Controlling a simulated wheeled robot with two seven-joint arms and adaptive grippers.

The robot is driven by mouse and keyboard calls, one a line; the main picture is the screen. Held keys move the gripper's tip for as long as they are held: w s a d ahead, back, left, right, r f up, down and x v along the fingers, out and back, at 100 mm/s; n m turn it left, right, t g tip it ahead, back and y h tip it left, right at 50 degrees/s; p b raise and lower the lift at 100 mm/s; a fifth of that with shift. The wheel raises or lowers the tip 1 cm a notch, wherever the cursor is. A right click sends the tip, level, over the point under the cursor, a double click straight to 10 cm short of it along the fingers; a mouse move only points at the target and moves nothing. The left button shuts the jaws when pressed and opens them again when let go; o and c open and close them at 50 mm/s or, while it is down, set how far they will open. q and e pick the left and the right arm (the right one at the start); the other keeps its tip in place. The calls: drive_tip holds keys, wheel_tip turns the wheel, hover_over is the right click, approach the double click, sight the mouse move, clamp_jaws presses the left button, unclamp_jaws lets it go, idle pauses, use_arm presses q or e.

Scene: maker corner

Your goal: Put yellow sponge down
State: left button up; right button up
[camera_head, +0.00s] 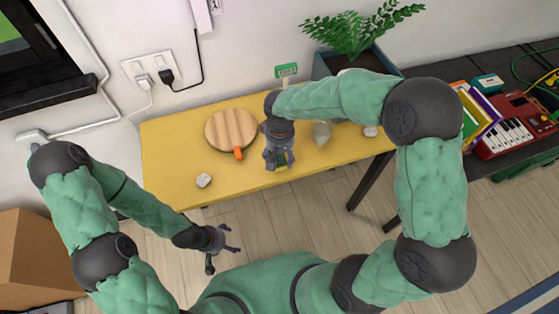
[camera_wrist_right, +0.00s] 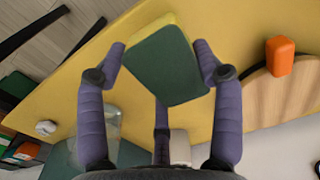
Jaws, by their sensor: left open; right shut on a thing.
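The sponge (camera_wrist_right: 158,60) has a dark green face and a yellow edge. My right gripper (camera_head: 279,160) is shut on it, with one finger at each side in the right wrist view. The gripper points down over the front part of the yellow table (camera_head: 165,150). I cannot tell whether the sponge touches the tabletop. In the head view the hand mostly hides the sponge. My left gripper (camera_head: 222,250) is open and empty, in front of the table.
A round wooden board (camera_head: 230,125) with an orange piece (camera_head: 238,154) lies left of the right gripper. A small white object (camera_head: 204,180) is near the front edge. A clear glass (camera_head: 321,132) stands to the right. A potted plant (camera_head: 355,35) is behind.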

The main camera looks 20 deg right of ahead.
sight(280, 160)
drive_tip(key=shift+w+d+f+b, duration=0.1)
drive_tip(key=shift+w+f+b, duration=0.1)
drive_tip(key=shift+f, duration=0.45)
drive_tip(key=shift+w+a+f+b, duration=0.1)
drive_tip(key=shift+f+b, duration=0.15)
drive_tip(key=shift+f, duration=0.4)
drive_tip(key=shift+w+d+f+b, duration=0.1)
drive_tip(key=shift+f+b, duration=0.1)
drive_tip(key=shift+f, duration=0.45)
drive_tip(key=shift+f, duration=0.2)
drive_tip(key=o, duration=0.7)
wheel_tip(280, 160, up, 12)
drive_tip(key=p, duration=0.3)
drive_tip(key=shift+r+p, duration=0.2)
drive_tip(key=shift+p, duration=0.1)
drive_tip(key=shift+s+f, duration=0.1)
